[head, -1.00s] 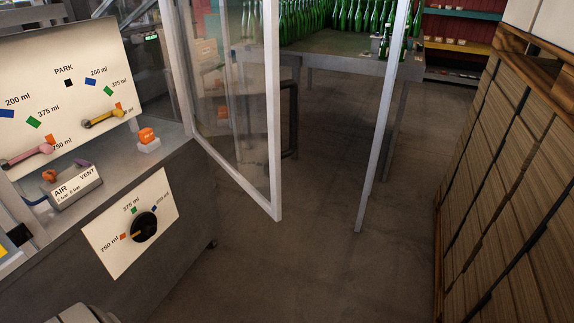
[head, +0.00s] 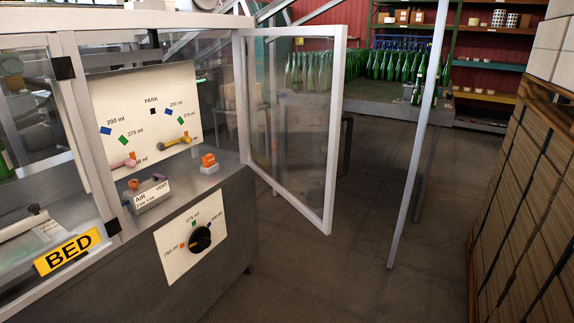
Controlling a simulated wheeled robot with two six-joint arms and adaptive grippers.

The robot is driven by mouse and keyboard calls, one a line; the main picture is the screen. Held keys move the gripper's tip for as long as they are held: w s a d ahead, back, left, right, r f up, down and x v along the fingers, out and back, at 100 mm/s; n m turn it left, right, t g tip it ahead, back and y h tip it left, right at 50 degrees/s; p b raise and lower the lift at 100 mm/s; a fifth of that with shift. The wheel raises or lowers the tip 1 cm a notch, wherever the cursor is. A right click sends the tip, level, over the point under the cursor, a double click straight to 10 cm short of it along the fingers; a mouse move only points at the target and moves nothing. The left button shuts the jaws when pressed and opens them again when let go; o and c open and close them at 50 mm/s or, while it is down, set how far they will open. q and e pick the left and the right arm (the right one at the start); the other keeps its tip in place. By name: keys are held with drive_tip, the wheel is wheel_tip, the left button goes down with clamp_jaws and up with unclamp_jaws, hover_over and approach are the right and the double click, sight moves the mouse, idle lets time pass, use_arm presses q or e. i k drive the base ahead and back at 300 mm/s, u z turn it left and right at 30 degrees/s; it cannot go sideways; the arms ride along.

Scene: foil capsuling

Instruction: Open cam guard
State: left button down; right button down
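A clear guard door with a pale frame (head: 337,130) stands swung out from the right end of the machine in the head view. Its opening shows a white settings panel (head: 130,100) with a PARK mark, a pink lever (head: 124,162) and a yellow lever (head: 174,142). I cannot tell from the view which panel is named the cam guard. Neither of my grippers shows.
A grey AIR/VENT box (head: 150,196) and a yellow BED sign (head: 68,252) are on the machine front. A thin pale post (head: 418,135) stands right of the door. Stacked cartons (head: 530,190) line the right side. Green bottles (head: 395,66) crowd a table behind. Floor between is clear.

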sight(339, 32)
drive_tip(key=i, duration=1.2)
drive_tip(key=z, duration=0.75)
